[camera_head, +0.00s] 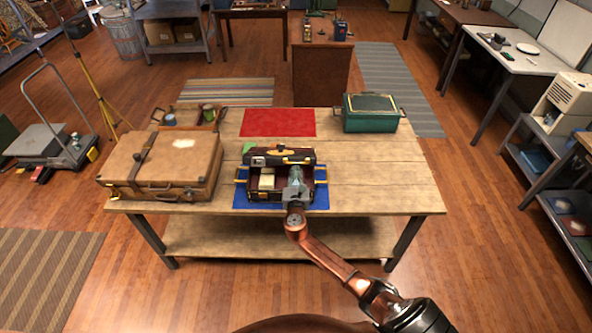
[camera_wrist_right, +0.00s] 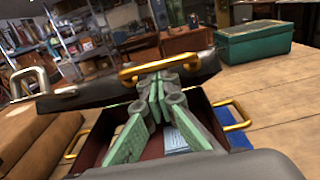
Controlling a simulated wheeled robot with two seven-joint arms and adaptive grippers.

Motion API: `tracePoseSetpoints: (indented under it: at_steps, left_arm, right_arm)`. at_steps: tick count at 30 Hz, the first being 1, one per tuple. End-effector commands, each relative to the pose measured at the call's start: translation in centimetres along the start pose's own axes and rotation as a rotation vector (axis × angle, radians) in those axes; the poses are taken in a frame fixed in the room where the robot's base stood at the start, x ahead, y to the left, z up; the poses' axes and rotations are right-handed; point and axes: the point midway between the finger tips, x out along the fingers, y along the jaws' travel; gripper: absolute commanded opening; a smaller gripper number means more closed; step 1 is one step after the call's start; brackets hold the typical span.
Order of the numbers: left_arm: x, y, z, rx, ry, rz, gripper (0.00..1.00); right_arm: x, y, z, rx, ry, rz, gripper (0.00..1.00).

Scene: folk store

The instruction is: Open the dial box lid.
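The dial box (camera_head: 242,195) is dark with gold side handles and stands on a blue mat (camera_head: 318,200) at the table's front. Its dark lid (camera_head: 304,156) is raised along the back, with a gold handle on top, so the reddish inside and a cream item (camera_head: 267,180) show. In the right wrist view the lid (camera_wrist_right: 75,98) is tilted up behind the box (camera_wrist_right: 95,145). My right gripper (camera_head: 295,170) reaches over the box's right half. Its green-padded fingers (camera_wrist_right: 158,88) come together just below the lid's gold handle, with nothing visible between them; contact is unclear. My left gripper is out of view.
A brown suitcase (camera_head: 190,165) stands close left of the box. A green case (camera_head: 370,118) is at the table's back right and a red mat (camera_head: 278,123) lies behind the box. The wooden tabletop (camera_head: 385,175) is clear on the right.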

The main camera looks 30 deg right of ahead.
Motion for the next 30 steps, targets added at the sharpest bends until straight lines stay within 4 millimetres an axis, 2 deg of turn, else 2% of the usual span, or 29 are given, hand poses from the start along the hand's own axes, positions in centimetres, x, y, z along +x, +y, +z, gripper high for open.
tracePoseSetpoints:
  at_steps: [15, 30]
  left_arm:
    - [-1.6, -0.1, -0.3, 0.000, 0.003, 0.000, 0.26]
    - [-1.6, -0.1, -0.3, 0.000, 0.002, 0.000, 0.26]
  right_arm:
    - [1.3, 0.0, 2.3, 0.000, -0.001, 0.001, 0.00]
    - [1.4, 0.0, 2.2, 0.000, 0.000, 0.000, 0.00]
